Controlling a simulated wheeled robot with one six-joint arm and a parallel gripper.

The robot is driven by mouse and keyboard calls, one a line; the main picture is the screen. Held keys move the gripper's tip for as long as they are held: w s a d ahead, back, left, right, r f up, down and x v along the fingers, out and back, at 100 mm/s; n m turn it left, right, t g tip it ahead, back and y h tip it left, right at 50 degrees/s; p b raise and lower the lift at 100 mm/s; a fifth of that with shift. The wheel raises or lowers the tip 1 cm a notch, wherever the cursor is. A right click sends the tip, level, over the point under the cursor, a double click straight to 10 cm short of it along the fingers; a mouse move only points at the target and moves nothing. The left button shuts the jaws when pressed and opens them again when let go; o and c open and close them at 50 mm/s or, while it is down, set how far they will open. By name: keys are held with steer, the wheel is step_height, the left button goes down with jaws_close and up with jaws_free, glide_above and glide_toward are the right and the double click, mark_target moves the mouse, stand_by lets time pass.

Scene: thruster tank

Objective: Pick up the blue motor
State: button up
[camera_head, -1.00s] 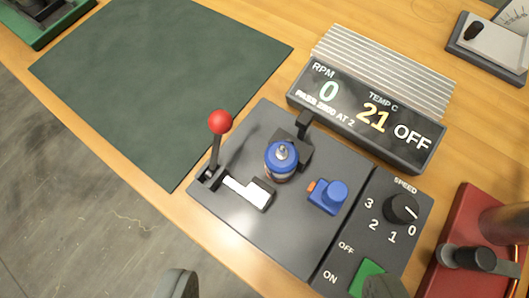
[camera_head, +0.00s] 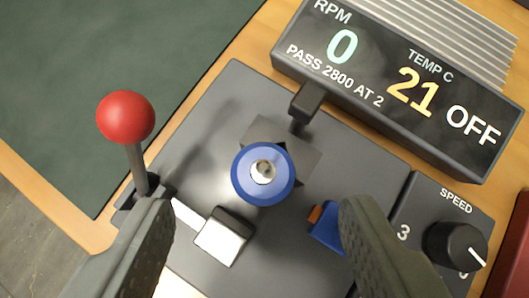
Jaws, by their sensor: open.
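The blue motor (camera_head: 262,173) stands on the dark grey test plate, seen from above as a blue round body with a silver shaft on top. It sits against a dark grey block. My gripper (camera_head: 250,205) is open, with one dark finger at lower left and the other at lower right. The motor shows beyond and between the fingertips, with nothing held. A blue plug with an orange end (camera_head: 323,226) is partly hidden behind the right finger.
A lever with a red knob (camera_head: 126,118) rises left of the motor. A white-and-dark clamp piece (camera_head: 222,236) lies just below it. The display (camera_head: 395,85) reads RPM 0, TEMP 21, OFF. A speed knob (camera_head: 455,246) is at right; a green mat (camera_head: 90,70) is at upper left.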

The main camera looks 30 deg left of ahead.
mark_target(265, 175)
steer(key=x, duration=0.4)
steer(key=shift+w+d, duration=0.1)
steer(key=shift+w, duration=0.1)
steer(key=c, duration=1.1)
steer(key=shift+r, duration=0.1)
steer(key=shift+c, duration=0.2)
